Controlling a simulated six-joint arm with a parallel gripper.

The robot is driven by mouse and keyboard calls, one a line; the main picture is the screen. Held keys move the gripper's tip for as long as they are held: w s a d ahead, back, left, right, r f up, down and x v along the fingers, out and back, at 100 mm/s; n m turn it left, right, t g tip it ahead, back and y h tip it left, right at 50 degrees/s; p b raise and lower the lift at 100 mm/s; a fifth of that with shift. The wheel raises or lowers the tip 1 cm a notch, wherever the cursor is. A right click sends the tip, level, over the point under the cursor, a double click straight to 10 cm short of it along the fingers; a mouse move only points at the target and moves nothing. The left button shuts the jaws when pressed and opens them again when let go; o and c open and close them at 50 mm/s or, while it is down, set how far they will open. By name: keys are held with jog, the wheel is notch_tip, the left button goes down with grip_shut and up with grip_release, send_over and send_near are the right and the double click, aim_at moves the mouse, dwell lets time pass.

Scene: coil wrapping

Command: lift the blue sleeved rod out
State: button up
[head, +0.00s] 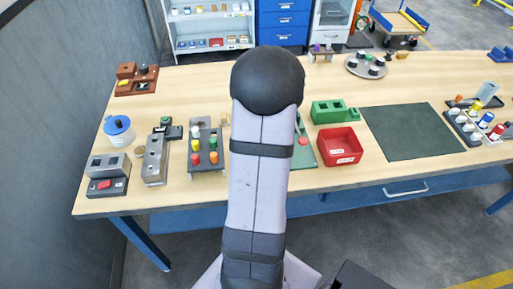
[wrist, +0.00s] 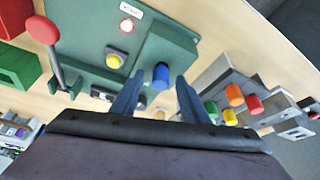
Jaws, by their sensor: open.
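The blue sleeved rod (wrist: 161,76) shows in the wrist view as a short blue cylinder at a green block on the green coil-wrapping fixture (wrist: 90,65). My gripper (wrist: 158,84) is open, and the rod's blue end appears between its two fingertips. I cannot tell whether either finger touches it. In the head view my arm covers the rod and most of the fixture (head: 304,155); my gripper is hidden there.
A grey rack (head: 207,183) with several green, orange, yellow and red rods stands close left of my arm in the head view. A red bin (head: 340,147) and a green block (head: 333,111) are on the right. A dark mat (head: 412,132) is bare.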

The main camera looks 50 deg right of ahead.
jog(key=shift+c, duration=0.2)
grip_shut()
jog(key=shift+r, duration=0.1)
notch_tip(320, 180, up, 10)
jog(key=b, duration=0.1)
dwell(0.3)
